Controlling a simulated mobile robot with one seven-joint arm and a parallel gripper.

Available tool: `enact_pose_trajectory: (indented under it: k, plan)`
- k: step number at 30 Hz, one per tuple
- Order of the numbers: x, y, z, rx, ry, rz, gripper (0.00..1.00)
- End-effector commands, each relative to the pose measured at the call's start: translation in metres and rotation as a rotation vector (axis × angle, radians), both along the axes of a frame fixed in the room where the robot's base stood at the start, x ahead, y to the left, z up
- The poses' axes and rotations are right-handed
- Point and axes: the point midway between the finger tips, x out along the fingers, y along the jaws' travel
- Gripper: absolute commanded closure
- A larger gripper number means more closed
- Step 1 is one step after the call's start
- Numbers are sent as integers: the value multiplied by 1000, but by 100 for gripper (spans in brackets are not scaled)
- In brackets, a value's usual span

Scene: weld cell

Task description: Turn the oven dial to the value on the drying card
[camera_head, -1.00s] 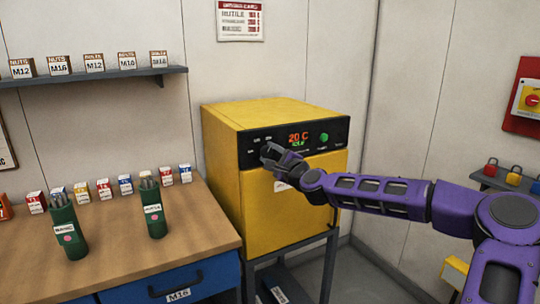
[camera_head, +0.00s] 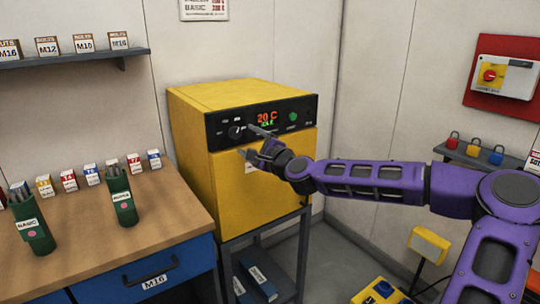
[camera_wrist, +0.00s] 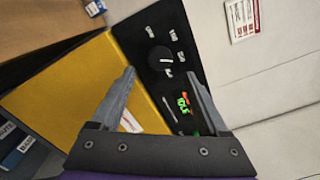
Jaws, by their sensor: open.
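The yellow oven (camera_head: 262,185) has a black panel with a dark round dial (camera_head: 236,132) at its left. The dial also shows in the wrist view (camera_wrist: 160,56), with small white labels around it and a white mark at its lower edge. The oven display (camera_head: 267,119) reads 20 C in red with green text, apparently IDLE, below. My gripper (camera_head: 251,142) is open in front of the panel, just right of and below the dial. In the wrist view its fingers (camera_wrist: 161,74) point at the panel and the dial lies between and just beyond the tips. The drying card (camera_wrist: 244,18) is on the wall, too small to read.
A bench (camera_head: 95,225) at left holds green rod canisters (camera_head: 122,203) and small labelled boxes. A shelf (camera_head: 75,58) hangs above. A green button (camera_head: 293,117) is right of the display. A red panel with a switch (camera_head: 490,75) and padlocks are at right.

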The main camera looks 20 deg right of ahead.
Motion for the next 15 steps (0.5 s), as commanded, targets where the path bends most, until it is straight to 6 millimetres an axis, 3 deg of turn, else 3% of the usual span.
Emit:
enact_pose_trajectory:
  k: [9,15]
  plan:
    - [-65,-23,0,1,0,-4,22]
    - [-94,-32,0,0,0,-2,22]
